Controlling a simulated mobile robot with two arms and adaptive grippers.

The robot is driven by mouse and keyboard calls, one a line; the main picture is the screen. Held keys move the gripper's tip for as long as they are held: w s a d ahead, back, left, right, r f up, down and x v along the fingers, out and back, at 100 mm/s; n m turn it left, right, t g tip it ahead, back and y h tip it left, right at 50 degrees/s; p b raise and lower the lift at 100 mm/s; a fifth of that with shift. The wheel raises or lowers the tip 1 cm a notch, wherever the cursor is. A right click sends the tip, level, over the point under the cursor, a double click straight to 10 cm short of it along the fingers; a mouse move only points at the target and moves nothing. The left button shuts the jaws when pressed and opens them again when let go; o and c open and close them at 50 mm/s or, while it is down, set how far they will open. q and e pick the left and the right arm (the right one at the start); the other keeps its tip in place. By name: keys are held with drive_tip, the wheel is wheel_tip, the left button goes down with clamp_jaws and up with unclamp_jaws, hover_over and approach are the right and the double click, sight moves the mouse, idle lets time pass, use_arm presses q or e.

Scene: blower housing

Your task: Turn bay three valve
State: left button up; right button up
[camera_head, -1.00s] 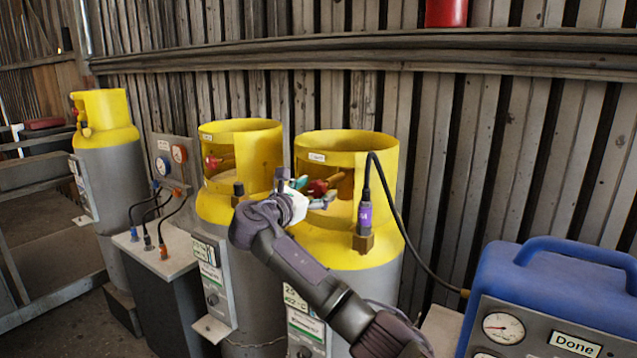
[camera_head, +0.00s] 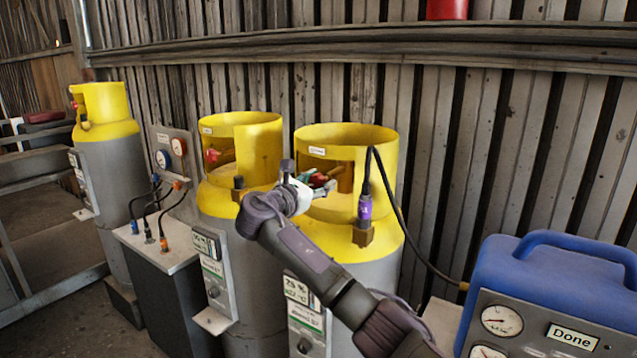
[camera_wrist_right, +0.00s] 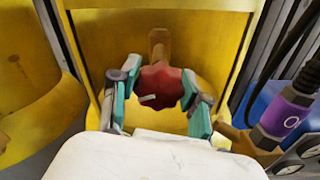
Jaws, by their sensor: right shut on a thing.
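The valve's red knob (camera_wrist_right: 160,86) sits inside the yellow collar of the right grey cylinder (camera_head: 378,250), with a brass stem behind it. In the right wrist view the two teal-padded fingers of my right gripper (camera_wrist_right: 160,97) stand on either side of the knob and are shut on it. The knob's white mark points to the left there. In the head view my right gripper (camera_head: 312,184) reaches into the collar opening and hides part of the red knob (camera_head: 322,179). My left gripper is in neither view.
A purple connector (camera_head: 365,208) with a black hose stands on a brass fitting at the collar's right. A blue machine (camera_head: 560,280) labelled "Done" is at right. Another yellow-topped cylinder (camera_head: 262,150) stands close on the left, with a grey box (camera_head: 165,250) and cables beyond.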

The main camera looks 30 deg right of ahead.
drive_tip(key=m+b, duration=0.1)
drive_tip(key=m, duration=0.2)
drive_tip(key=m+b, duration=0.2)
drive_tip(key=shift+f+m, duration=0.2)
drive_tip(key=shift+m, duration=0.2)
drive_tip(key=m+b, duration=0.4)
drive_tip(key=m, duration=0.1)
drive_tip(key=shift+s+f, duration=0.1)
drive_tip(key=m+b, duration=0.4)
drive_tip(key=m, duration=0.1)
drive_tip(key=shift+f+m, duration=0.1)
drive_tip(key=shift+m, duration=0.3)
drive_tip(key=shift+m+b, duration=1.2)
drive_tip(key=shift+m, duration=1.1)
drive_tip(key=o, duration=0.9)
drive_tip(key=shift+o, duration=1.2)
